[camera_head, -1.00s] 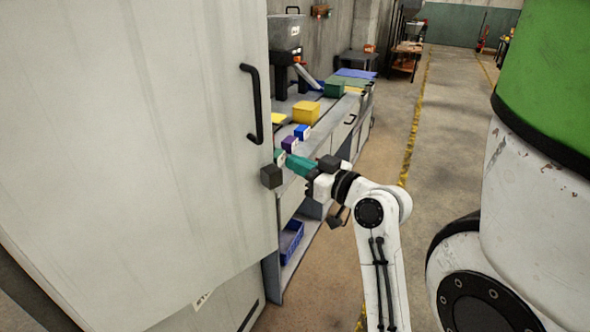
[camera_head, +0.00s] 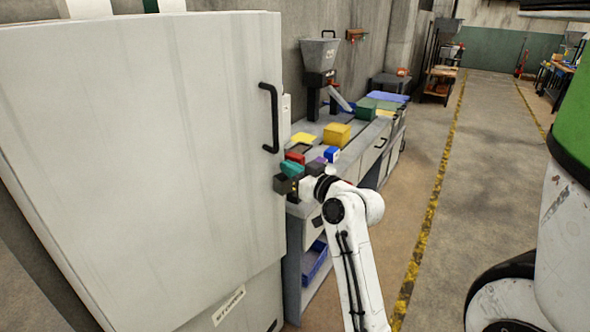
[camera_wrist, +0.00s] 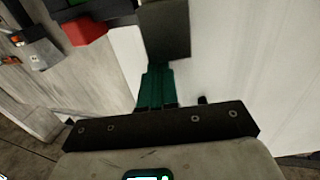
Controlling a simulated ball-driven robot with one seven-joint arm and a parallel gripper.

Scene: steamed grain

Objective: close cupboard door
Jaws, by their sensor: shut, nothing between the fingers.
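The cupboard door (camera_head: 150,150) is a large pale panel filling the left of the head view, with a black bar handle (camera_head: 270,118) near its right edge. A dark grey block (camera_head: 283,184) shows at that edge below the handle. My gripper (camera_head: 291,168) has teal fingers, is shut and empty, and is at the door's right edge beside the block. In the wrist view the shut fingers (camera_wrist: 157,85) point toward the dark block, with a pale surface to the right. Contact with the door cannot be told. Any gap behind the door is hidden.
A long grey bench (camera_head: 358,150) runs back behind the cupboard, with a yellow box (camera_head: 337,135), a red block (camera_head: 295,158), a blue block (camera_head: 332,153) and a hopper (camera_head: 319,58). A blue bin (camera_head: 314,262) sits beneath. The floor (camera_head: 470,190) right of the yellow line is clear.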

